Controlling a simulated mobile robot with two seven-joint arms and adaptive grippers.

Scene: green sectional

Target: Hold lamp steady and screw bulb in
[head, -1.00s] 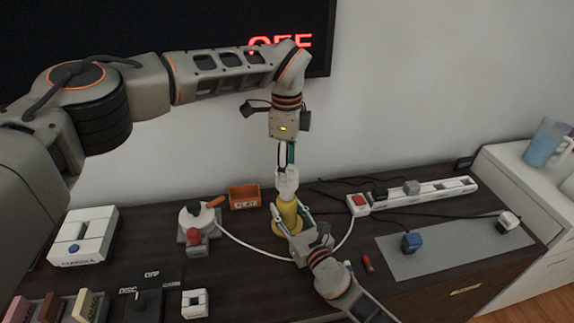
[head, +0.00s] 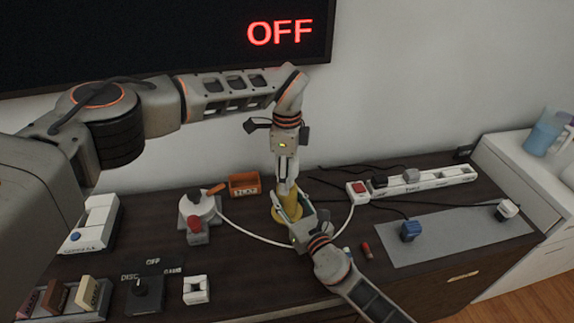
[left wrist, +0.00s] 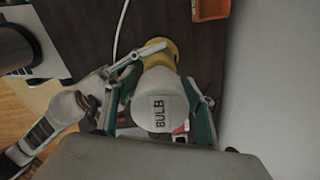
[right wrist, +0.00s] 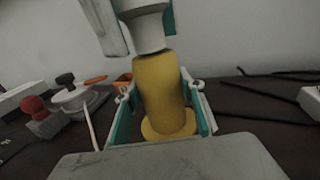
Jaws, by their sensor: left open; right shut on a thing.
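The yellow lamp (head: 279,214) stands upright on the dark desk top; it also shows in the right wrist view (right wrist: 160,88). My right gripper (head: 298,218) is shut on the lamp's body, one finger on each side. The white bulb (left wrist: 160,100), labelled BULB, sits upright at the lamp's top, and its lower part shows in the right wrist view (right wrist: 147,32). My left gripper (head: 285,176) points down over the bulb. Its fingers are open, one on either side of it. Whether the bulb's thread is engaged is hidden.
A wall screen (head: 200,45) reads OFF. An orange tray (head: 244,185) stands behind left. A power strip (head: 430,182) and grey mat (head: 460,237) lie right.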

